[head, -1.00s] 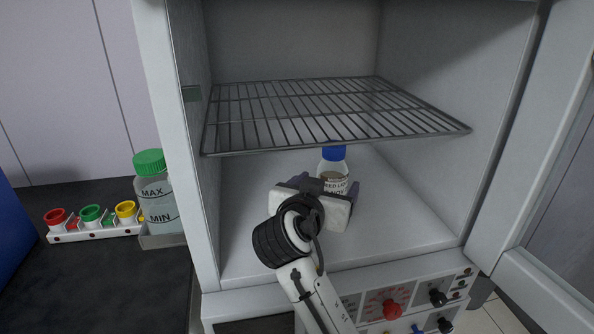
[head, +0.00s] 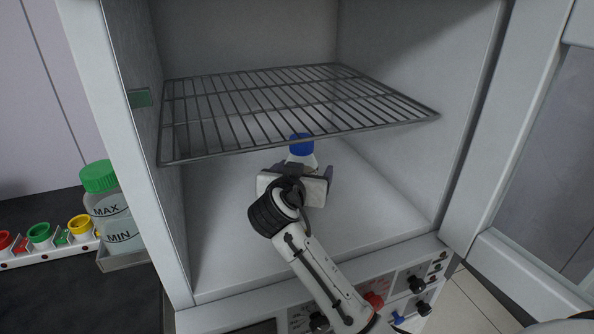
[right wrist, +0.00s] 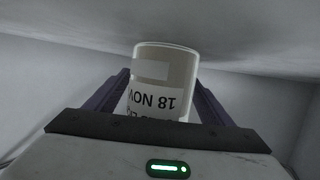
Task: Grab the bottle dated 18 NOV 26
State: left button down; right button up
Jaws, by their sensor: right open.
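The bottle (head: 302,153) has a blue cap and stands on the floor of the white cabinet, below the wire shelf. In the right wrist view the bottle (right wrist: 163,70) appears upside down, and its label reads "18 NOV"; the rest of the date is hidden. My right gripper (head: 302,172) is inside the cabinet at the bottle, hiding its lower part in the head view. Its purple fingers stand open on either side of the bottle, with gaps visible. My left gripper is not in view.
The wire shelf (head: 290,105) spans the cabinet just above the bottle. The cabinet's open door (head: 520,130) is at right. Outside at left are a green-capped bottle (head: 100,178) and a rack with coloured rings (head: 45,255). The cabinet floor (head: 385,195) around the bottle is clear.

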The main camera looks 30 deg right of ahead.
jog(key=shift+r, duration=0.1)
jog(key=c, duration=1.5)
jog(key=shift+o, duration=0.2)
